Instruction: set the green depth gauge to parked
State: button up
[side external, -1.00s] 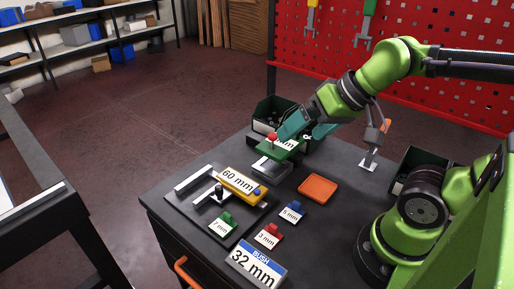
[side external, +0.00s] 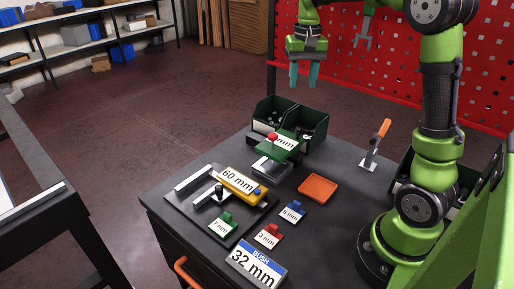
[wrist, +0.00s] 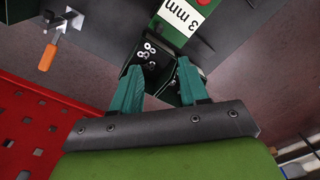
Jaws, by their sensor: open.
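The green depth gauge (side external: 285,147) has a red knob and a white label whose visible part ends in "mm". It rests on a grey base block near the back of the table. In the wrist view the green gauge (wrist: 180,33) shows at the top, its label reading 3 mm. My gripper (side external: 304,85) is raised well above the back of the table, behind the gauge and apart from it. Its teal fingers (wrist: 157,72) are spread with nothing between them. The dark bins lie below them.
Dark green bins (side external: 262,122) with small parts stand behind the gauge. A yellow 60 mm block (side external: 235,180) sits on a fixture to the front left. An orange-handled clamp (side external: 376,145) stands at right.

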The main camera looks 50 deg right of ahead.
aim_at(299, 127)
jog(key=f, duration=1.5)
jog(key=shift+s+a+f, duration=0.2)
jog(key=shift+s+f, duration=0.05)
jog(key=shift+f, duration=0.15)
grip_shut()
